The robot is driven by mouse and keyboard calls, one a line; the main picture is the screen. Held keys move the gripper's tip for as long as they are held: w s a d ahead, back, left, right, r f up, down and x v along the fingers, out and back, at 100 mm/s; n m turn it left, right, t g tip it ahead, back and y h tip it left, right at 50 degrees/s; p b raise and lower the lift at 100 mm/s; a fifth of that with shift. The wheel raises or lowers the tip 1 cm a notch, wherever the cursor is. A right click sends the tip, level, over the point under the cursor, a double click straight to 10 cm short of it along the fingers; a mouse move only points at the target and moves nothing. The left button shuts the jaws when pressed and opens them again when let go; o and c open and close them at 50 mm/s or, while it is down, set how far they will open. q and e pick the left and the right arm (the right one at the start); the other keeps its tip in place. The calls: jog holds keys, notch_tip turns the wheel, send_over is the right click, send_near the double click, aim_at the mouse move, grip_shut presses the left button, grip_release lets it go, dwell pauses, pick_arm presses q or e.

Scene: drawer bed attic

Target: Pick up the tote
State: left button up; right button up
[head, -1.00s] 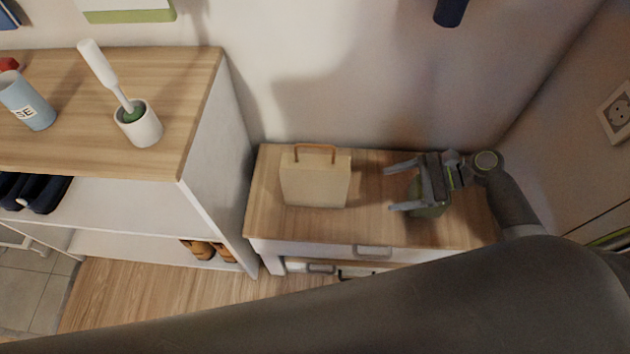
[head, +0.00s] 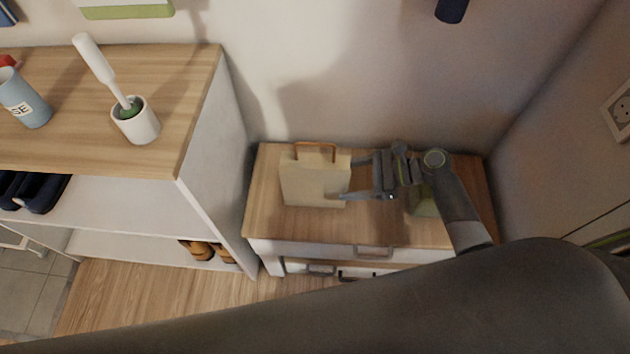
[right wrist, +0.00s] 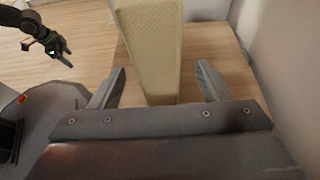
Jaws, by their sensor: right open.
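The tote (head: 316,182) is a beige bag with a brown handle, upright on a small wooden-topped drawer unit. My right gripper (head: 347,179) is open and level at the tote's right end, its fingers pointing left. In the right wrist view the tote's narrow side (right wrist: 150,50) lies between the two open fingertips (right wrist: 160,80), with a gap toward the right finger. I cannot tell whether either finger touches it. My left gripper (right wrist: 60,50) shows small and dark at the upper left of the right wrist view; its jaws are too small to read.
The drawer unit's top (head: 270,215) is partly clear. A greenish object (head: 424,203) stands there, partly behind my right gripper. Walls close the back and right.

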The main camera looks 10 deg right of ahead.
aim_at(331, 183)
jog(key=x, duration=0.5)
jog(key=shift+a+f+b, duration=0.15)
jog(key=shift+b, duration=0.25)
pick_arm(q)
jog(key=shift+w+d+r, duration=0.3)
jog(key=shift+w+r, duration=0.35)
jog(key=shift+r, duration=0.2)
pick_arm(e)
jog(key=c, duration=1.2)
